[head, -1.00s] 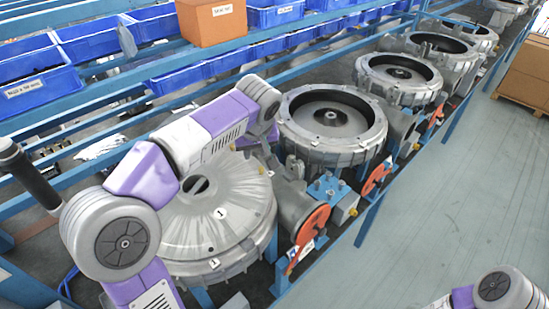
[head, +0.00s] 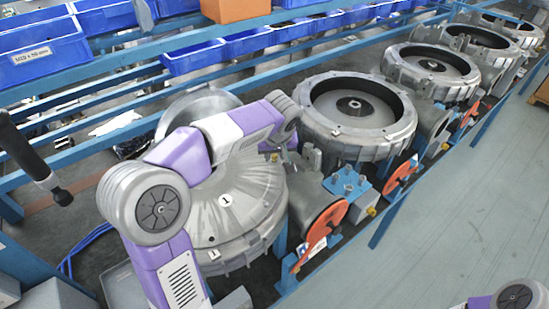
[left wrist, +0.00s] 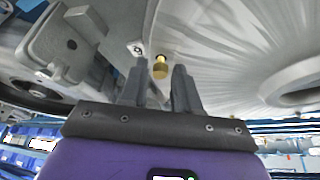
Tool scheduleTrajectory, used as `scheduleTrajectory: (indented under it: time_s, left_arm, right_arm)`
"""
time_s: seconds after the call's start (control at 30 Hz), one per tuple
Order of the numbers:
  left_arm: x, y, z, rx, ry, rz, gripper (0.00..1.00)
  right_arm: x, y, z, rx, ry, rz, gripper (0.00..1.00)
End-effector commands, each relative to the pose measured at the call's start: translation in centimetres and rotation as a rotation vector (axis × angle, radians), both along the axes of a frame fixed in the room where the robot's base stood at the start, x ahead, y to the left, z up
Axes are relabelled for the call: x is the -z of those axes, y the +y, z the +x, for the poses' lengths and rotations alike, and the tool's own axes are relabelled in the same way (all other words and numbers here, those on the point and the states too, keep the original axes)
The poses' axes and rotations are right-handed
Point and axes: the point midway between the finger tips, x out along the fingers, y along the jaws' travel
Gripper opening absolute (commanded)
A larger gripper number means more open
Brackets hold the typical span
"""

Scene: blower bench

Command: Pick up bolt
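The bolt is a small brass-coloured piece (left wrist: 160,67) on the pale ribbed blower cover, seen in the left wrist view. In the head view a small yellowish spot (head: 274,157) at the cover's far rim looks like it. My left gripper (left wrist: 160,75) is open, with its two dark fingers on either side of the bolt in the picture and a gap visible to each. I cannot tell how deep the bolt sits between them. In the head view my left gripper (head: 284,148) points down at the rim, partly hidden by its wrist. My right gripper is out of view.
The ribbed cover (head: 240,205) bears labels marked 1. An open round blower housing (head: 320,133) stands beyond it, with more behind. An orange disc (head: 322,222) and a blue bracket (head: 345,183) are to the right. Blue bins (head: 40,52) line the rack at left.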

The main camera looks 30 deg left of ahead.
Motion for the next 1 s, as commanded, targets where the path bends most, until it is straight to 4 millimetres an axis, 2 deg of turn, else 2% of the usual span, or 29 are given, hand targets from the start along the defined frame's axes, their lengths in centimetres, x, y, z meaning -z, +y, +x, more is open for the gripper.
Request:
scheduleTrajectory:
  time_s: [0.1,0.3,0.5,0.83,1.0]
  left_arm:
    - [0.6,0.2,0.2,0.000,0.000,0.000,0.31]
    - [0.6,0.2,0.2,0.000,-0.001,0.001,0.31]
    - [0.6,0.1,0.2,0.000,-0.001,0.001,0.00]
    - [0.3,0.2,0.2,-0.001,-0.002,0.000,0.00]
    - [-2.0,0.1,0.3,-0.002,-0.006,0.000,0.00]
  right_arm:
    - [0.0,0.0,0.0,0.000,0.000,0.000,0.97]
    - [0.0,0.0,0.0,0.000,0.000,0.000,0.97]
    - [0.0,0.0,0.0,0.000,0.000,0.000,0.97]
    - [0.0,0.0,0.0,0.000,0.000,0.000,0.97]
    - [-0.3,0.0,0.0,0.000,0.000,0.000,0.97]
